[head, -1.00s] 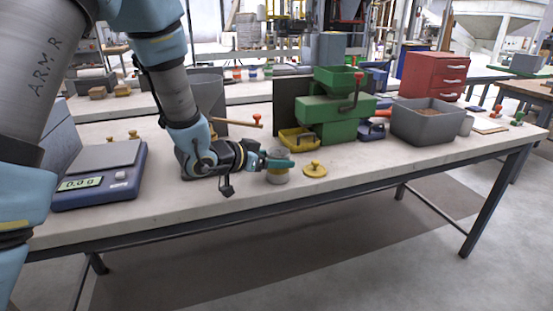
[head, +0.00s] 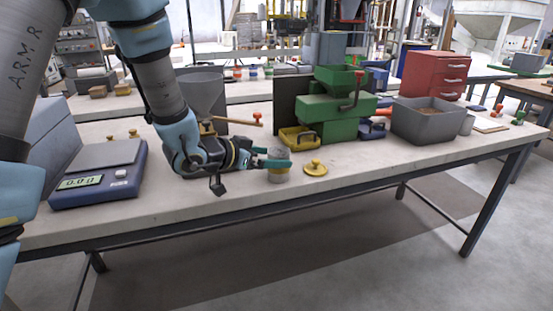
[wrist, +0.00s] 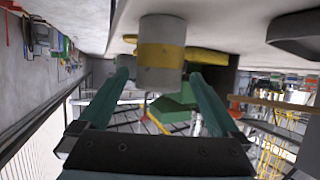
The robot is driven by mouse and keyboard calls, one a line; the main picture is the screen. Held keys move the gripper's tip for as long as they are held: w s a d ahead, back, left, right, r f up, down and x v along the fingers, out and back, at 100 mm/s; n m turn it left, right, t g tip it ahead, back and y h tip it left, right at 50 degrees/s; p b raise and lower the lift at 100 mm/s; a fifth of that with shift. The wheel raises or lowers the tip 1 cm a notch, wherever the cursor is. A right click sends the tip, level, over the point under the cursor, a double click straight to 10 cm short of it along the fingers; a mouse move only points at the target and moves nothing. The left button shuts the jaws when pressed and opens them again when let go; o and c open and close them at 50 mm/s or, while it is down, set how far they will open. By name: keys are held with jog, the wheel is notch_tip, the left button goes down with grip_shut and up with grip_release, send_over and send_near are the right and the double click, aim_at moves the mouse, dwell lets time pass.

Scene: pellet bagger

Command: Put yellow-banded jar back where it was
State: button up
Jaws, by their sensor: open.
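The yellow-banded jar (head: 278,177) is a grey cylinder standing upright near the front edge of the table, and it fills the upper middle of the wrist view (wrist: 161,55). My gripper (head: 271,158) reaches in from the left at jar height. Its teal fingers are open, one on the near side of the jar and one on the far side. In the wrist view the open fingers (wrist: 160,78) flank the jar, with gaps visible beside it. The near finger hides part of the jar in the head view.
A yellow knobbed lid (head: 315,168) lies just right of the jar. A green machine (head: 335,115) with a yellow tray (head: 297,137) stands behind. A blue scale (head: 100,175) is at left, a grey bin (head: 425,122) at right. The table's front edge is close.

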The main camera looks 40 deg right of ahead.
jog(key=v, duration=0.9)
jog(key=shift+a+b, duration=0.35)
